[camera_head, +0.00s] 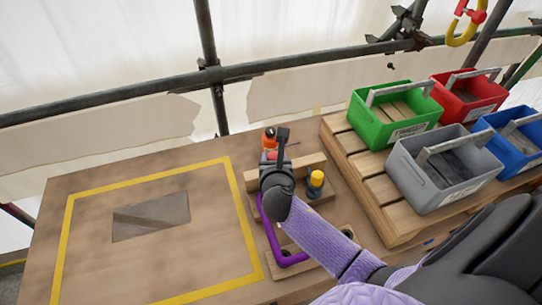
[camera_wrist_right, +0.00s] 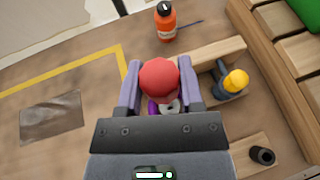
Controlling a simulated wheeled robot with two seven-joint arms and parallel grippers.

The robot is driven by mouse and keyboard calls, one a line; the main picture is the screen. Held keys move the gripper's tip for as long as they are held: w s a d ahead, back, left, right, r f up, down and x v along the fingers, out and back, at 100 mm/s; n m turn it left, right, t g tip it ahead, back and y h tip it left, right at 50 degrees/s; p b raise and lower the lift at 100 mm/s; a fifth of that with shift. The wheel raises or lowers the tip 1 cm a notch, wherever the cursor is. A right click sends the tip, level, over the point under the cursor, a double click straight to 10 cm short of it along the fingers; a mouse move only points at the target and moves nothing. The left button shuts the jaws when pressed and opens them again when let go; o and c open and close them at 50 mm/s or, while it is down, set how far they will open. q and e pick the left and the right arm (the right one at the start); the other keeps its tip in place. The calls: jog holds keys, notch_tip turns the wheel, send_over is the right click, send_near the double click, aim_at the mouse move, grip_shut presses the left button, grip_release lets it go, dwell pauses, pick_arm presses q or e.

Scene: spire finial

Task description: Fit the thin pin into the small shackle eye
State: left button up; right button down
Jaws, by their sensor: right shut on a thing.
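My right gripper (camera_head: 274,152) is over the wooden fixture near the table's middle. It is shut on a red-headed pin (camera_wrist_right: 158,75), whose red head sits between the two fingers in the right wrist view. The pin's shaft is hidden under the head. A purple shackle (camera_head: 271,236) lies below my right wrist, partly covered by the arm. In the wrist view a bit of purple (camera_wrist_right: 152,107) and a grey ring (camera_wrist_right: 171,107) show just below the red head. Whether the pin is inside an eye cannot be told. My left gripper is not in view.
A yellow-headed piece (camera_head: 316,179) stands in a dark holder on the fixture (camera_wrist_right: 210,57). An orange bottle (camera_wrist_right: 165,22) stands behind it. Green (camera_head: 394,118), red, grey (camera_head: 443,172) and blue crates sit on the pallet at right. The yellow-taped area at left holds a flat grey plate (camera_head: 151,217).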

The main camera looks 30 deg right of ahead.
jog(key=shift+r+p, duration=0.15)
jog(key=shift+p, duration=0.25)
notch_tip(320, 180, down, 6)
jog(key=b, duration=0.4)
jog(key=shift+r, duration=0.25)
jog(key=shift+f+b, duration=0.3)
jog(key=shift+b, duration=0.05)
jog(key=shift+r+p, duration=0.1)
jog(key=shift+p, duration=0.2)
